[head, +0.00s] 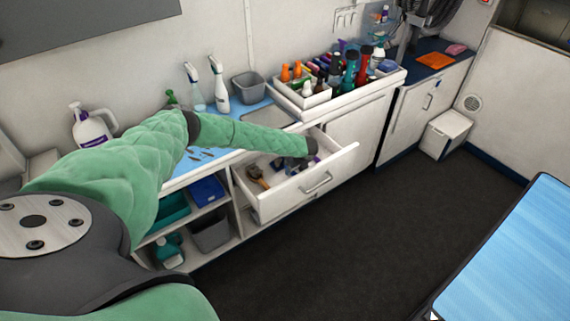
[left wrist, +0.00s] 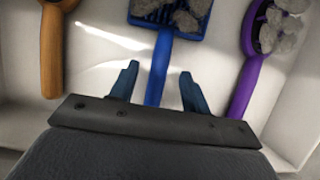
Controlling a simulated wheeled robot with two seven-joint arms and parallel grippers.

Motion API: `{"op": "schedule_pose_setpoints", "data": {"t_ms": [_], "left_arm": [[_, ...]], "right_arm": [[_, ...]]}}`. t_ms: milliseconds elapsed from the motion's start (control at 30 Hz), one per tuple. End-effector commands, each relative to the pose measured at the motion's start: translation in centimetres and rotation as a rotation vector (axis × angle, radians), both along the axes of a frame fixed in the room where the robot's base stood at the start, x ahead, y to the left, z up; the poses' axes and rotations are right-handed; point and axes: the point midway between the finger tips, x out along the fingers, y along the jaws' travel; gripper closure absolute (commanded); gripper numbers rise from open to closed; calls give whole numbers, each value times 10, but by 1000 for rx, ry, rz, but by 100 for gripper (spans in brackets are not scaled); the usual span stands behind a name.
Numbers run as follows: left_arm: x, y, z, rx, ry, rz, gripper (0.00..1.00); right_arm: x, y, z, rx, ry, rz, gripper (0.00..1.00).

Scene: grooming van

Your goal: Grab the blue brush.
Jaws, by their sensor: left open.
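The blue brush (left wrist: 158,68) lies in the open drawer (head: 318,187), with its handle toward my gripper and grey fluff on its head in the left wrist view. My left gripper (left wrist: 157,82) is open, with one finger on each side of the blue handle. I cannot tell how high the fingers are above the drawer floor. In the head view, my left arm reaches into the drawer and its gripper (head: 312,148) hides most of the brush. My right gripper is not in view.
A wooden-handled brush (left wrist: 52,45) lies left of the blue brush and a purple brush (left wrist: 248,75) lies right of it, both close. The drawer walls surround them. A tray of bottles (head: 340,100) stands on the counter above.

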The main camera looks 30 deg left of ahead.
Motion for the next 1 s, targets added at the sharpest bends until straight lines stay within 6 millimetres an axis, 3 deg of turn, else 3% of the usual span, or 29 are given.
{"op": "schedule_pose_setpoints", "data": {"t_ms": [200, 467, 700, 1000], "left_arm": [[2, 7, -17, 1, 1, 2, 53], [2, 7, -19, 0, 0, 1, 53], [2, 7, -19, 0, 0, 1, 98], [3, 7, -18, 0, 0, 1, 100]], "right_arm": [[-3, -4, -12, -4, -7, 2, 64], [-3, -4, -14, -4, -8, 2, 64], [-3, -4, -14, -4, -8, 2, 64], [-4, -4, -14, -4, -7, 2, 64]]}}
